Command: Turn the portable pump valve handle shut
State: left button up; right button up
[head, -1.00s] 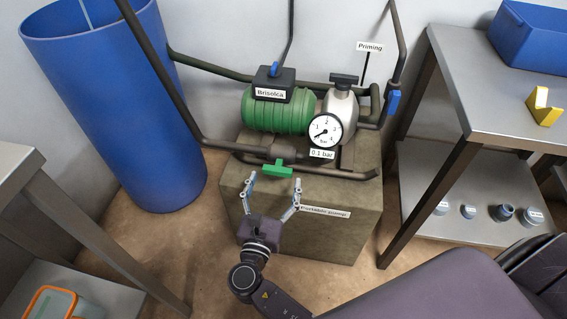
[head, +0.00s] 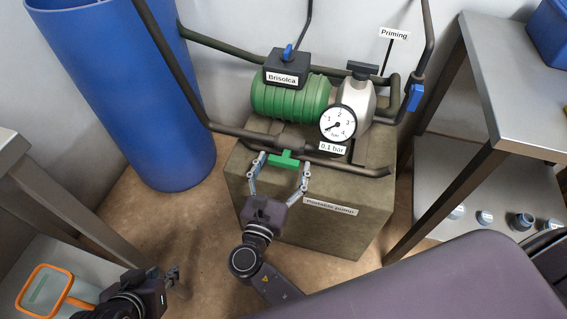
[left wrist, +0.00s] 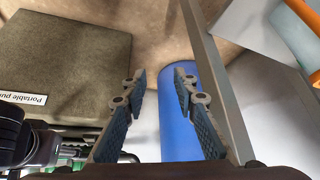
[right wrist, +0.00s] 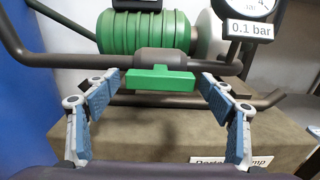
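The green pump valve handle (head: 287,158) is a short bar on the pipe below the pump, lying roughly along the pipe. It also shows in the right wrist view (right wrist: 160,80). My right gripper (head: 281,164) is open, with its fingertips at either side of the handle; in the right wrist view (right wrist: 160,86) small gaps seem to remain between fingertips and bar. I cannot tell whether the fingertips reach the handle's depth. My left gripper (head: 174,276) is open and empty at the lower left, away from the pump, as its wrist view (left wrist: 160,74) shows.
The green pump (head: 290,95) with a 0.1 bar gauge (head: 338,124) sits on a stone block (head: 330,235). A blue barrel (head: 125,100) stands left of it. Steel tables flank both sides; a blue-handled valve (head: 415,97) is at right.

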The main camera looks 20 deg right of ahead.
jog(key=c, duration=1.1)
